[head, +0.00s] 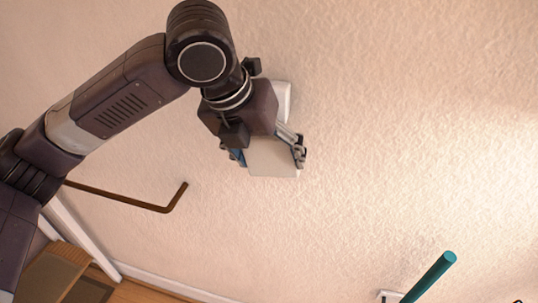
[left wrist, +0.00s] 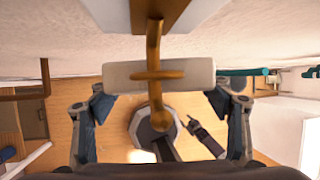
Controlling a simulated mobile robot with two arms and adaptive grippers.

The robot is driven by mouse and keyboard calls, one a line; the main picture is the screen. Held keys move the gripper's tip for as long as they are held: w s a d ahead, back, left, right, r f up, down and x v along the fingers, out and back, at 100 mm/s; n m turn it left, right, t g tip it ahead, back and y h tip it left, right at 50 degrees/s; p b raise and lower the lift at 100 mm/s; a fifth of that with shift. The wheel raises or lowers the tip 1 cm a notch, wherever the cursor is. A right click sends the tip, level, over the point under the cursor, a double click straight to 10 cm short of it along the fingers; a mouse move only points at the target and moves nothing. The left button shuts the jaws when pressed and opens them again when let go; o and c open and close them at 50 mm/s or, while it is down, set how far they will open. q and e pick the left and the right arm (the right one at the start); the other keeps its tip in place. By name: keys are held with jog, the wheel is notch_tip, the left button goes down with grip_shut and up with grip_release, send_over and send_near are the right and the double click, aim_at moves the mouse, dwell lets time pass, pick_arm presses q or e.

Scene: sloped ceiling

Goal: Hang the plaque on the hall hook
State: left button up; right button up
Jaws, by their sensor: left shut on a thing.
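My left gripper (head: 270,154) is shut on the plaque (head: 272,158), a pale flat block, and holds it close to the textured wall. In the left wrist view the plaque (left wrist: 115,75) spans the space between the two fingers. A brass-coloured hook (left wrist: 155,42) comes out from a mount at the top of that view and crosses in front of the plaque, ending in a round knob. The arm hides this hook in the head view.
A bent brown rod (head: 150,206) sticks out from the wall on the left. A teal peg (head: 430,277) stands out at the lower right. Wooden floor (left wrist: 110,145) lies far below.

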pick_arm(q)
jog(key=o, duration=1.5)
jog(key=shift+o, duration=1.2)
